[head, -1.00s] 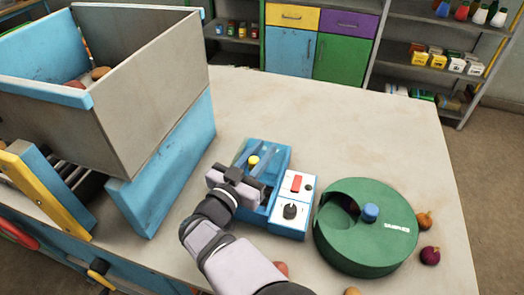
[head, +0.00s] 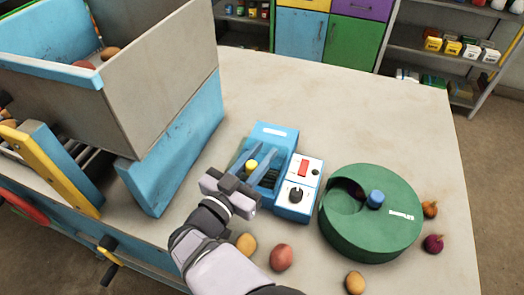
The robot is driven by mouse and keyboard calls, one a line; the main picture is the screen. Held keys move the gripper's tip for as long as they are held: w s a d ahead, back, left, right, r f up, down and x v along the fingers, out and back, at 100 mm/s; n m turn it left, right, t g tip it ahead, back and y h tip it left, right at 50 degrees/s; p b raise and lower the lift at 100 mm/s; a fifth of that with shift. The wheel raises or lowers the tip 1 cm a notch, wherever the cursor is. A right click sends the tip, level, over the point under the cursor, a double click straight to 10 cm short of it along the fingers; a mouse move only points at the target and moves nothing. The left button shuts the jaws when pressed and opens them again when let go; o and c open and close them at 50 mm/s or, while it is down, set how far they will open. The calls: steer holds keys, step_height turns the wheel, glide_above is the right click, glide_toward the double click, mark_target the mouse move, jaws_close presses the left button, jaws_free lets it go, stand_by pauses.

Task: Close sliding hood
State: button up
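A blue bench unit (head: 273,136) with a white control panel (head: 303,167) stands mid-table. A small yellow knob (head: 252,166) shows at its left side. My gripper (head: 264,160) comes from the lower left, low over this unit. Its two blue-grey fingers are apart, one on each side of the yellow knob. I cannot tell whether they touch it. The fingers and gripper body hide much of the unit's left and front, so the hood's edges and how far it is open cannot be made out.
A green round drum (head: 380,235) with a blue knob stands close on the right. Loose potatoes (head: 281,257) and onions (head: 433,243) lie near it. A large grey bin (head: 165,85) on a blue stand rises at left. The table behind the unit is clear.

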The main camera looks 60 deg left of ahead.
steer(key=o, duration=0.3)
steer(key=shift+s+d, duration=0.2)
steer(key=shift+s, duration=0.05)
steer(key=shift+w+a, duration=0.1)
steer(key=shift+w, duration=0.05)
steer(key=shift+r, duration=0.1)
step_height(320, 180, up, 10)
steer(key=b, duration=0.1)
stand_by(0.3)
